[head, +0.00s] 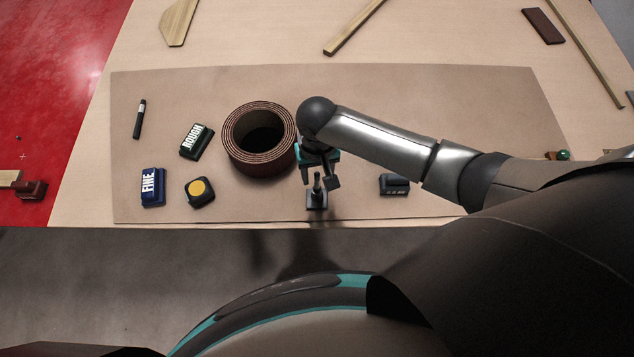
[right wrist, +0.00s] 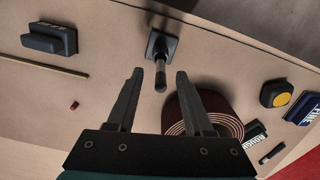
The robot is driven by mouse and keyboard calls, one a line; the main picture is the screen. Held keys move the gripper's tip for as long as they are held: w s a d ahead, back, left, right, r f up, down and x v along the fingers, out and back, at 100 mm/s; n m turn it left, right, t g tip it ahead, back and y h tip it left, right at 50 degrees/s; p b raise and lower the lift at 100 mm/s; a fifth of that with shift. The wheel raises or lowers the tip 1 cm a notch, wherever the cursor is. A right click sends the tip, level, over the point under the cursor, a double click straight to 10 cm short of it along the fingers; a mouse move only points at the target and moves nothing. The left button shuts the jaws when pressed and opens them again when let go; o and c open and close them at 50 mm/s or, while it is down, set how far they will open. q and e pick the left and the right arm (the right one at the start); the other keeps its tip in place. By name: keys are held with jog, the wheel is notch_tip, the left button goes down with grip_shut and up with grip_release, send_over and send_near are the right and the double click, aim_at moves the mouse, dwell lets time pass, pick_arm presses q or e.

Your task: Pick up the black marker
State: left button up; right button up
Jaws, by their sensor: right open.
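The black marker (head: 140,119) lies on the left part of the brown mat (head: 420,95), above the blue FINE block. My left gripper is not in view.
The sandpaper roll (head: 233,150) stands left of my right gripper. A ROUGH block (head: 196,141), FINE block (head: 153,188) and yellow-dotted block (head: 199,193) lie near the marker. A dark block (head: 394,185) lies right. The mat around the marker is clear.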

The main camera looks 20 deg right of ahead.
aim_at(317, 185)
jog(key=shift+f+b, duration=0.3)
jog(key=shift+f, duration=1.15)
jog(key=shift+c, duration=0.2)
grip_shut()
